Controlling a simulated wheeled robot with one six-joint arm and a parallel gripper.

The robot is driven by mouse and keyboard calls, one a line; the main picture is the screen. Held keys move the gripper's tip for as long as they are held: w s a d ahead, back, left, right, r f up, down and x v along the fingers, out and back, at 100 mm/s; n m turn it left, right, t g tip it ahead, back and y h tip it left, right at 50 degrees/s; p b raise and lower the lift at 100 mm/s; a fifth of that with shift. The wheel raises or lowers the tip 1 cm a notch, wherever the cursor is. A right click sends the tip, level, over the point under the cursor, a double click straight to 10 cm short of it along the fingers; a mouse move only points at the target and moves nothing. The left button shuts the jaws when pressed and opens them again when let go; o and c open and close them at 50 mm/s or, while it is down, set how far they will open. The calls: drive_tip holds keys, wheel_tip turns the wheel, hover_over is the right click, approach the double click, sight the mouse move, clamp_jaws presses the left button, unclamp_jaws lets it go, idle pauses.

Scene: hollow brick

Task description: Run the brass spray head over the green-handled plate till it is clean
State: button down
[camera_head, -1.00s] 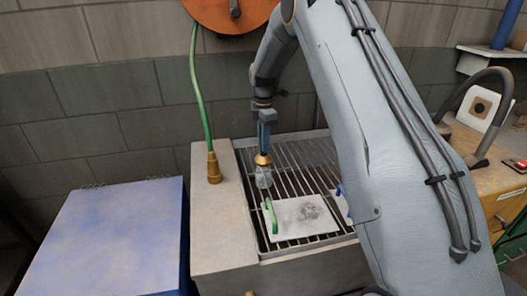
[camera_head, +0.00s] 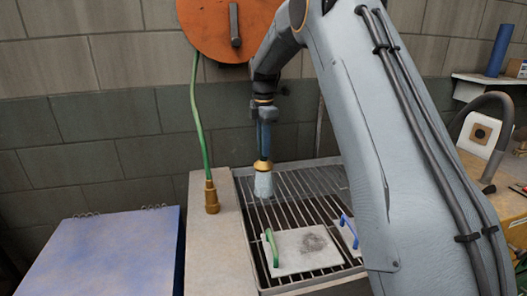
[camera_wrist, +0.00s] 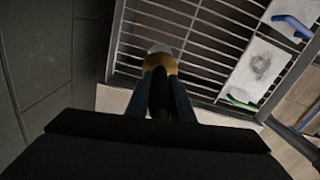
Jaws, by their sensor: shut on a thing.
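My gripper (camera_head: 264,145) is shut on the brass spray head (camera_head: 263,165), which points down over the rear left of the rack. A pale cone, seemingly spray, shows below it; the brass bell is also in the wrist view (camera_wrist: 160,66) between my fingers. The green-handled plate (camera_head: 290,262) lies flat on the rack, nearer the front, with its green handle (camera_head: 271,247) on the left edge. A dark grey smudge (camera_head: 313,243) marks its middle right; the left part looks pale. The plate also shows at the right of the wrist view (camera_wrist: 245,85). The head is apart from the plate.
A blue-handled plate (camera_head: 344,233) lies just right, partly hidden by my arm. The rack (camera_head: 290,185) sits in a stone-like basin. A green hose (camera_head: 197,110) hangs from an orange reel (camera_head: 225,30) to a brass fitting (camera_head: 212,196) on the ledge. A blue-topped surface (camera_head: 110,250) stands left.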

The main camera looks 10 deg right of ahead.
drive_tip(key=s+f+p, duration=0.1)
drive_tip(key=s+p, duration=0.5)
drive_tip(key=s, duration=1)
drive_tip(key=shift+s+f, duration=0.2)
drive_tip(key=shift+s, duration=0.05)
idle(0.4)
drive_tip(key=d+p, duration=0.2)
drive_tip(key=d, duration=0.9)
idle(0.6)
drive_tip(key=s+p, duration=0.4)
drive_tip(key=s, duration=0.4)
drive_tip(key=shift+s, duration=0.15)
idle(1.8)
drive_tip(key=shift+s, duration=0.1)
drive_tip(key=shift+s, duration=0.5)
